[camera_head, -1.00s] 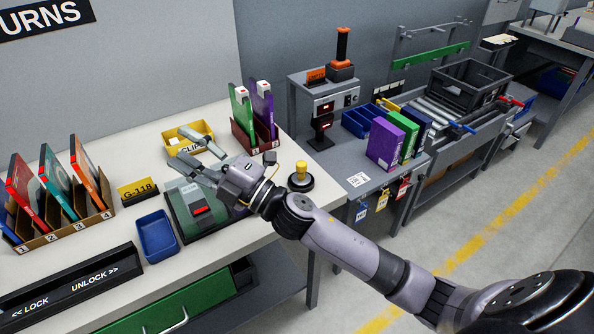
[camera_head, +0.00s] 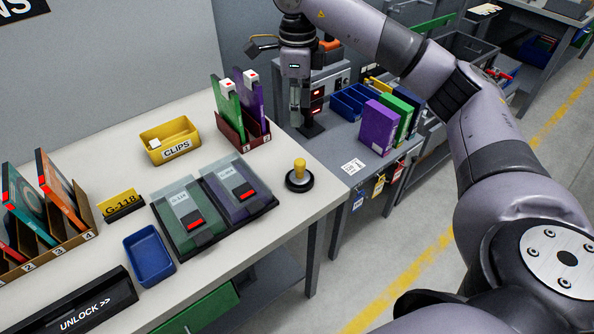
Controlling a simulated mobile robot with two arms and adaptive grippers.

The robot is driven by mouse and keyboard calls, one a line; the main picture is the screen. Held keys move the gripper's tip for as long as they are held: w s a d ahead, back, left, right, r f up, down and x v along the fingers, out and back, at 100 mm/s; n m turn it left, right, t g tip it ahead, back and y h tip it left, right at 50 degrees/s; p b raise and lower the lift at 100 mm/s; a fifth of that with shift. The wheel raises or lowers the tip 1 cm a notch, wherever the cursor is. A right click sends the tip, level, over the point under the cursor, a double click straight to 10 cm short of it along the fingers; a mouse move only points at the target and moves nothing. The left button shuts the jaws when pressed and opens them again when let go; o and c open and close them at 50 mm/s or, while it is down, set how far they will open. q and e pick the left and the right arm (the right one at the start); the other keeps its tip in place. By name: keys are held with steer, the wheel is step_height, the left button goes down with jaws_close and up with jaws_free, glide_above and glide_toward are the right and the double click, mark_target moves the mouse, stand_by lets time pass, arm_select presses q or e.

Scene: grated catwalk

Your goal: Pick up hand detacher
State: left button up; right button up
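No visible label names the hand detacher. An orange part (camera_head: 331,44) shows behind my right arm, on top of the grey cabinet, where an upright black tool with orange ends stood in the earlier frame; the rest is hidden. A yellow-knobbed piece with a round black base (camera_head: 299,175) stands on the white table. My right gripper (camera_head: 296,108) points down in front of the cabinet, and its fingers overlap the grey behind them. I cannot tell whether it is open or holds anything. My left gripper is not in view.
The white table (camera_head: 250,222) holds a yellow clips bin (camera_head: 171,140), a blue tray (camera_head: 150,255), two cases in a black tray and a maroon rack (camera_head: 243,138). Purple and green boxes (camera_head: 379,126) stand right of the cabinet (camera_head: 343,77).

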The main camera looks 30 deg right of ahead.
steer(key=p, duration=0.3)
glide_toward(300, 161)
steer(key=f, duration=0.5)
steer(key=shift+w+a+f, duration=0.1)
steer(key=shift+w+a, duration=0.1)
steer(key=f, duration=0.1)
steer(key=f+p, duration=0.1)
steer(key=f, duration=0.2)
steer(key=shift+s+d+f+p, duration=0.1)
steer(key=shift+s+d+p, duration=0.1)
steer(key=shift+s+p, duration=0.15)
steer(key=shift+w+f, duration=0.15)
steer(key=shift+f, duration=0.4)
steer(key=shift+c, duration=0.5)
jaws_close()
